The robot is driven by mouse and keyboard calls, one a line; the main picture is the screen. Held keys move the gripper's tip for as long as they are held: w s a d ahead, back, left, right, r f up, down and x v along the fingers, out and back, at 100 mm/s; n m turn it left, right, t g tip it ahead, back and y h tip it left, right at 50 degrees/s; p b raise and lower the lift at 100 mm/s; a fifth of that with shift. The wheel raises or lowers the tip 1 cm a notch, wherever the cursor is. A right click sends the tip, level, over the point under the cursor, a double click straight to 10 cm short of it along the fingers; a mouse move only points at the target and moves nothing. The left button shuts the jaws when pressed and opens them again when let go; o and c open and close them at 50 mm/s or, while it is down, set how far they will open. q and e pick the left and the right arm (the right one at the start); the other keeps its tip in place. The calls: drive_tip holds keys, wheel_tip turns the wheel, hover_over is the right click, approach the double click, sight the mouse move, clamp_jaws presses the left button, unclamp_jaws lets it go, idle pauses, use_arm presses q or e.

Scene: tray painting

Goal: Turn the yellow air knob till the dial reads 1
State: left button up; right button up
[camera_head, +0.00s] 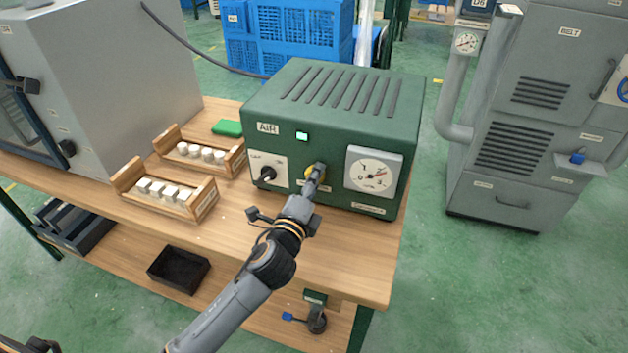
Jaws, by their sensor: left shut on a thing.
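The green air box (300,80), labelled AIR, stands on the wooden bench. Its yellow air knob (308,172) sits on the front face, mostly covered by my left gripper (316,175). That gripper is shut on the knob, with its arm reaching up from the lower part of the view. The white dial (374,170) is just right of the knob. Its thin reddish needle points to the right; the exact reading is too small to tell.
A black switch (267,174) is on the box's left front. A grey cabinet (100,80) stands far left. The bench's front edge (300,280) is clear.

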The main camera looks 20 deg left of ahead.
use_arm(q)
drive_tip(key=shift+a+r+n+p, duration=0.1)
drive_tip(key=shift+n+p, duration=1.55)
drive_tip(key=shift+n, duration=3.5)
drive_tip(key=shift+a+r+n+p, duration=0.1)
drive_tip(key=shift+n+p, duration=1.55)
drive_tip(key=shift+n, duration=3.5)
drive_tip(key=o, duration=1.2)
drive_tip(key=shift+s, duration=0.1)
